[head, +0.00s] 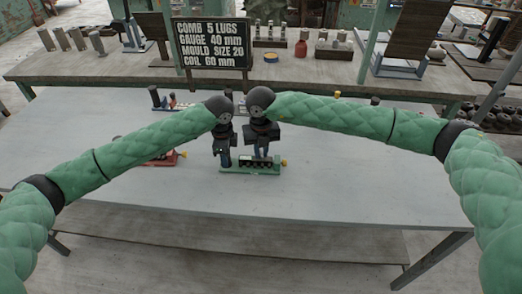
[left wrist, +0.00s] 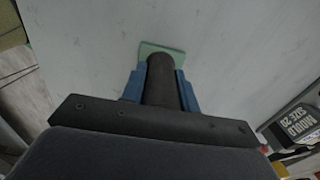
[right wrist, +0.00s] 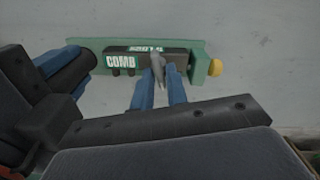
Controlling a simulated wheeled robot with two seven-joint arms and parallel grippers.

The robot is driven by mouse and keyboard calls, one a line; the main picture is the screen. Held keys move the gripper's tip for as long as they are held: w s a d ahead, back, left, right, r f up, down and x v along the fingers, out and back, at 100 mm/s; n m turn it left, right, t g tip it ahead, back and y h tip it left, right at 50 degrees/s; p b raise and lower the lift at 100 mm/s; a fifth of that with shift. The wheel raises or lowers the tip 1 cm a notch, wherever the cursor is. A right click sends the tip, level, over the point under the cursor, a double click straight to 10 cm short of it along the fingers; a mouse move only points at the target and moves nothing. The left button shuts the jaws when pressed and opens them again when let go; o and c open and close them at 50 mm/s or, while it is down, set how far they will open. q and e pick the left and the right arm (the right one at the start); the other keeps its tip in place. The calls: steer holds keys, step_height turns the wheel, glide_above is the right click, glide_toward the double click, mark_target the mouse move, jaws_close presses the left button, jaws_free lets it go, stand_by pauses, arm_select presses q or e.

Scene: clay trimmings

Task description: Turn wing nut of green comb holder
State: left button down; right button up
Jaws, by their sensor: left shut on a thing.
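The green comb holder (head: 240,171) lies on the grey table, with a black block marked COMB (right wrist: 122,62) and a yellow knob (right wrist: 215,68) at its right end. A grey wing nut (right wrist: 158,70) stands at the block's middle in the right wrist view. My left gripper (head: 223,162) is shut on the dark round post (left wrist: 160,78) at the holder's left end. My right gripper (right wrist: 161,78) is open, its blue fingers on either side of the wing nut with gaps showing. In the head view the right gripper (head: 262,153) hides the nut.
A red holder (head: 165,159) lies left of the green one, partly behind my left arm. A black sign (head: 211,44) stands behind my grippers. Other small holders sit farther back. The grey table (head: 350,180) is clear at the right and front.

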jaws_close()
steer(key=shift+n, duration=0.3)
steer(key=n, duration=0.5)
steer(key=shift+w+d, duration=0.1)
steer(key=shift+d, duration=0.05)
steer(key=n, duration=0.6)
steer(key=shift+w+d+n, duration=0.1)
steer(key=shift+n, duration=0.3)
steer(key=shift+o, duration=2.2)
jaws_free()
